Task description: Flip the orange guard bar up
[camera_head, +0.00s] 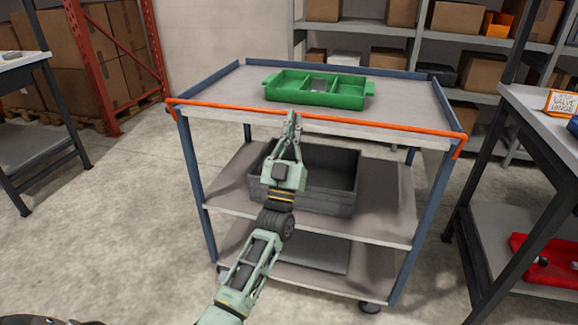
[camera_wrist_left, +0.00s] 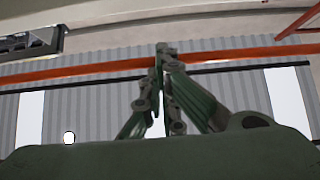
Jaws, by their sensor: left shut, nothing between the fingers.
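The orange guard bar (camera_head: 375,125) runs along the near edge of the cart's top shelf (camera_head: 405,98), with its ends bent at the two front corner posts. In the left wrist view the bar (camera_wrist_left: 90,70) crosses behind my fingers. My left gripper (camera_head: 293,116) is shut and empty, its tips pointing up at the middle of the bar. In the left wrist view its closed fingertips (camera_wrist_left: 163,50) overlap the bar; I cannot tell whether they touch it. My right gripper is not in view.
A green divided tray (camera_head: 356,101) stands on the top shelf behind the bar. A dark grey crate (camera_head: 320,201) sits on the middle shelf behind my arm. Tables flank the cart, the right one with a VALVE HINGE sign (camera_head: 562,102). A red tray (camera_head: 530,262) lies low at right.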

